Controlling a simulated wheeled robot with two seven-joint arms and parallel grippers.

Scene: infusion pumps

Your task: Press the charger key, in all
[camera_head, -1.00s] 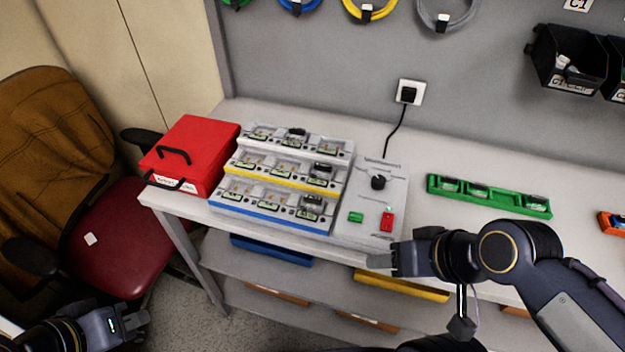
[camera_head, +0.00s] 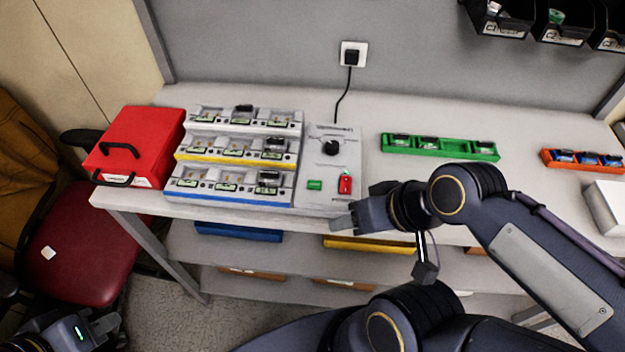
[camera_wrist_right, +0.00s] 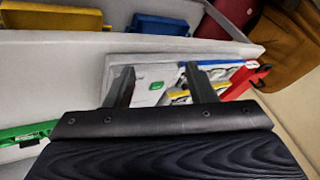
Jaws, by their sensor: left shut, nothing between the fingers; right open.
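The charger is a tiered rack (camera_head: 235,153) with white, yellow and blue-edged rows of slots, some holding dark units. Its grey control panel (camera_head: 325,160) has a black knob (camera_head: 331,147), a green key (camera_head: 315,185) and a red switch (camera_head: 345,184). The green key also shows between the fingers in the right wrist view (camera_wrist_right: 157,86). My right gripper (camera_head: 342,218) is open and empty, near the panel's front edge, just below the red switch in the picture. My left gripper (camera_head: 112,322) is shut and empty, low at the left, away from the bench.
A red case (camera_head: 138,140) stands left of the rack. A green tray (camera_head: 440,148) and an orange tray (camera_head: 580,160) lie to the right. A black cord runs to a wall socket (camera_head: 353,54). Blue (camera_head: 238,231) and yellow (camera_head: 370,246) bins sit on the shelf below.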

